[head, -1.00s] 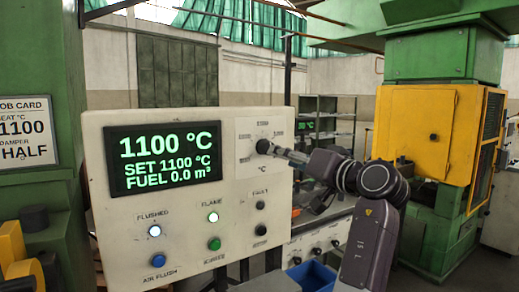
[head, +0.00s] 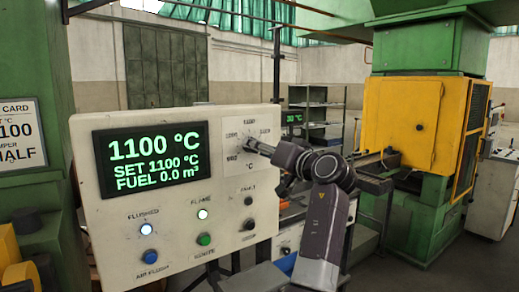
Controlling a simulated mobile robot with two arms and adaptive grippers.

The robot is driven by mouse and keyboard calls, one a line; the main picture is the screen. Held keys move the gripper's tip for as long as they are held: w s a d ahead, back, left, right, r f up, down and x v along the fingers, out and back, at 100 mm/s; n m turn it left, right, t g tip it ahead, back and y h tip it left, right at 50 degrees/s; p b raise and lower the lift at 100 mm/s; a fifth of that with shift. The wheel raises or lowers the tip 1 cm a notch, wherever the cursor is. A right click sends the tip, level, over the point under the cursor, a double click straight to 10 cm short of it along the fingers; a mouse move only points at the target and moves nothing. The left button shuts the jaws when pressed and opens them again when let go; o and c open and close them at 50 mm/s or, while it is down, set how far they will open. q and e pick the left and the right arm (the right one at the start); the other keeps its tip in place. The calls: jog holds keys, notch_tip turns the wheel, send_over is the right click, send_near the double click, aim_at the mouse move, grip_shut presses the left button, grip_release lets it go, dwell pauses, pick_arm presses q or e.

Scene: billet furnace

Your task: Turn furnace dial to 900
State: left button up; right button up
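The furnace dial (head: 250,143) is a small dark knob on a white scale plate at the upper right of the control panel (head: 180,262). The panel's display (head: 152,160) reads 1100 °C, SET 1100 °C and FUEL 0.0 m³. My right gripper (head: 255,147) reaches in from the right with its fingertips at the dial. The fingers largely cover the knob, so its pointer and the grip on it cannot be made out. My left gripper is out of view.
The FLUSHED lamp (head: 146,229) and FLAME lamp (head: 202,214) are lit above a blue button (head: 150,256) and a green button (head: 204,239). A job card (head: 18,135) hangs at left. A yellow-and-green machine (head: 405,125) stands at right, shelves (head: 318,122) behind.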

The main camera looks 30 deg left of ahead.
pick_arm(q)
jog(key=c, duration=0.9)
pick_arm(e)
jog(key=shift+d, duration=0.5)
jog(key=shift+f, duration=0.1)
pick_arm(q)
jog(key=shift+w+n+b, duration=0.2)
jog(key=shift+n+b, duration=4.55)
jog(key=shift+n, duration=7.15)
pick_arm(e)
notch_tip(320, 180, down, 9)
jog(key=shift+f, duration=0.15)
